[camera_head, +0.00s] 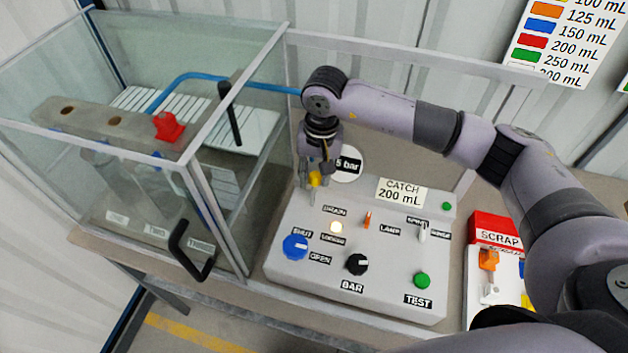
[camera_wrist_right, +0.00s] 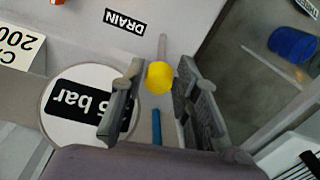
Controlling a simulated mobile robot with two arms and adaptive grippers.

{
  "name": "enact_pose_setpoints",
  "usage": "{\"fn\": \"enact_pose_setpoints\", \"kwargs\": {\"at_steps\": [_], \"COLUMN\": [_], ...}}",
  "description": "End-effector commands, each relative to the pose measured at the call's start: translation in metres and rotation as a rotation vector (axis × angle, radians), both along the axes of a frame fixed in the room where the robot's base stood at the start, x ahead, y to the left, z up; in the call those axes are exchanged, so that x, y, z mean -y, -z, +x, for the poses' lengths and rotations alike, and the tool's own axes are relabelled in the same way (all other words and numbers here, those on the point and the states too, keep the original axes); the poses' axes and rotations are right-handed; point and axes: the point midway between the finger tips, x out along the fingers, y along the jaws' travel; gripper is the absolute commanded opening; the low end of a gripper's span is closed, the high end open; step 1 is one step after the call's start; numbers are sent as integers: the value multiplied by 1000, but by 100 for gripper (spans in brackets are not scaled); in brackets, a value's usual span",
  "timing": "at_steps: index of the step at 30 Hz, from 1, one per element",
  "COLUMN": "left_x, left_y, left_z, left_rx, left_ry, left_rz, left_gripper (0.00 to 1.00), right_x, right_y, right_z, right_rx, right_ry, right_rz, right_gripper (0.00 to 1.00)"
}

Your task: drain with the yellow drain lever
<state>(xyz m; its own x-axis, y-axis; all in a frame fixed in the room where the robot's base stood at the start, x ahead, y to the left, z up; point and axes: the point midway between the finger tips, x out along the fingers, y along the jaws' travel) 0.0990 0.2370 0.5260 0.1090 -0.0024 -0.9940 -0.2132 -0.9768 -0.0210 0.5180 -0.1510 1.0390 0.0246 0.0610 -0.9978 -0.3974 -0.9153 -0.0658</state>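The yellow drain lever (camera_head: 316,178) stands at the back left of the grey control panel, above the DRAIN label (camera_head: 335,211). In the right wrist view its round yellow knob (camera_wrist_right: 160,77) sits between my right gripper's fingers, on a thin grey stem. My right gripper (camera_head: 314,182) comes down over it from above; in the wrist view its two fingers (camera_wrist_right: 155,95) are apart, with gaps on both sides of the knob. My left gripper is not in view.
The panel (camera_head: 400,240) also carries a blue knob (camera_head: 295,246), a black knob (camera_head: 357,264), a green TEST button (camera_head: 421,280) and small levers. A gauge (camera_wrist_right: 85,110) stands close to my right gripper. A glass cabinet (camera_head: 200,190) is left of the panel; a red SCRAP box (camera_head: 493,226) is right.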

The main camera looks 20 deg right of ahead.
Motion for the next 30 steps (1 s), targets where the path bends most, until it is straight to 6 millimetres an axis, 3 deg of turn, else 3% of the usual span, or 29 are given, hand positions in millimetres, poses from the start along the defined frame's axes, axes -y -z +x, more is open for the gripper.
{"fn": "enact_pose_setpoints", "kwargs": {"at_steps": [9, 20, 30], "left_x": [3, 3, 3], "left_y": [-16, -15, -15], "left_z": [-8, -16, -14], "left_rx": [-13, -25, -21], "left_ry": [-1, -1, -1], "left_rz": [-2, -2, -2], "left_gripper": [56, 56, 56], "right_x": [-3, -3, -3], "right_y": [42, 49, 49], "right_z": [1, 2, 2], "right_rx": [-1, 1, 1], "right_ry": [0, 0, 0], "right_rz": [1, 1, 1], "right_gripper": [29, 29, 7]}}
